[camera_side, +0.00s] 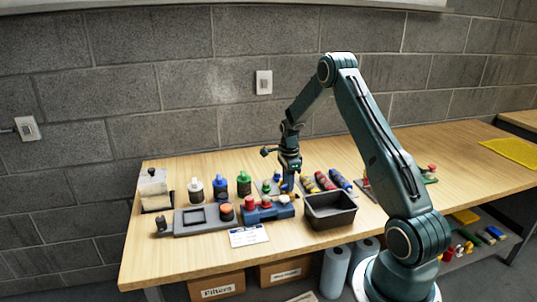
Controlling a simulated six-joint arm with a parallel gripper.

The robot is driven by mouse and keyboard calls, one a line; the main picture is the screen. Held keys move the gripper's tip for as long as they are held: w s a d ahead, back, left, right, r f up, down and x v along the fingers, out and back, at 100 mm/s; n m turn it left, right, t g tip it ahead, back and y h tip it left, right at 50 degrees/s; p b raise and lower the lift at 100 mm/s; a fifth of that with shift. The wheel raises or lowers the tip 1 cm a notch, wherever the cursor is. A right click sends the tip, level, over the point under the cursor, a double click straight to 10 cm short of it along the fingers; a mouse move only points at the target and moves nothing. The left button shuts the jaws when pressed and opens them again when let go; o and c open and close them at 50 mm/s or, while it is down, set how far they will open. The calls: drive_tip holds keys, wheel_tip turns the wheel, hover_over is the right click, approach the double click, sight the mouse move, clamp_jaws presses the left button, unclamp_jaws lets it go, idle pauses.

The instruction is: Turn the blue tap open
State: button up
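My gripper (287,188) points down over the middle of the table, behind the black bin and the blue block. Its fingers are too small and dark to tell whether they are open or shut. Just left of it, a small grey plate carries little green and blue parts (277,177). The blue part there may be the blue tap, but its handle and setting are too small to make out. My gripper partly covers this area, and I cannot tell whether it touches anything there.
A black bin (331,209) stands right of the gripper, with coloured rolls (341,181) behind it. A blue block with red knobs (267,211) and a grey panel (196,217) lie in front. Bottles (219,188) stand at left. The table's right side (470,165) is mostly clear.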

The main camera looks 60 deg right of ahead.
drive_tip(key=shift+f, duration=0.35)
drive_tip(key=shift+c, duration=0.3)
clamp_jaws()
